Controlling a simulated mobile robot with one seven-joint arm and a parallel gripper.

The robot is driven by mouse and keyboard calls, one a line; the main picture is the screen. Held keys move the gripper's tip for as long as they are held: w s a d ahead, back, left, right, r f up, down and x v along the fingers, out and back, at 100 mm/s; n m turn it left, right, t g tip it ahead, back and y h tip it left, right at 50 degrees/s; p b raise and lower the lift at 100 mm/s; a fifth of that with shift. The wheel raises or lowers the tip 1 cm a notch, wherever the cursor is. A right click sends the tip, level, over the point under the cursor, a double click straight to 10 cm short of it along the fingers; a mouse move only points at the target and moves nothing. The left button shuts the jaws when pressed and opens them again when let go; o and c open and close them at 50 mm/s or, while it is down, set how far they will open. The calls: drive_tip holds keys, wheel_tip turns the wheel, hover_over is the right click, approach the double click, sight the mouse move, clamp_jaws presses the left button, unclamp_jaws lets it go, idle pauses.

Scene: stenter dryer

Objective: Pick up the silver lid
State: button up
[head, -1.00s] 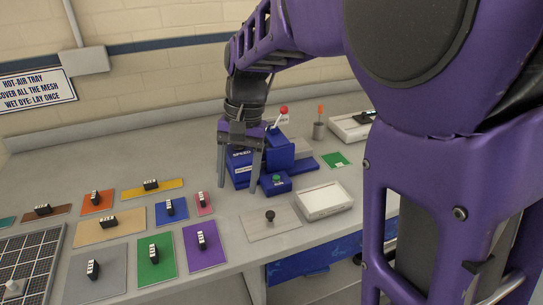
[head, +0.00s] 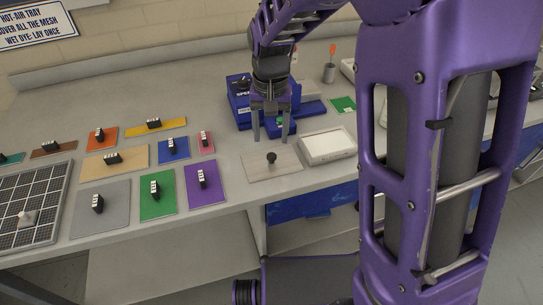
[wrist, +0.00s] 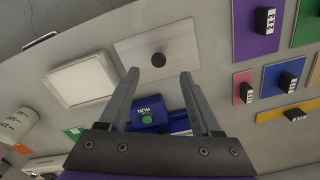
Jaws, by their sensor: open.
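The silver lid looks to be the pale, brushed flat plate (head: 254,168) with a round dark knob (head: 271,157), lying flat near the bench's front edge. It also shows in the wrist view (wrist: 182,42), with its knob (wrist: 158,60) just beyond and roughly between the fingertips. My gripper (head: 270,139) is open and empty, pointing down above the bench, behind the knob in the head view. Its two fingers also show in the wrist view (wrist: 160,74). Nothing hides the knob.
A blue machine (head: 239,109) with a green button stands close behind my gripper. A white-framed tray (head: 326,146) lies right of the lid. Coloured plates with black handles, including purple (head: 204,190) and grey (head: 113,218) ones, lie left. A black mesh tray (head: 38,190) is far left.

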sight(272, 155)
wheel_tip(272, 155, down, 7)
drive_tip(key=shift+w+d+r, duration=0.1)
drive_tip(key=shift+r, duration=0.05)
idle(0.4)
clamp_jaws()
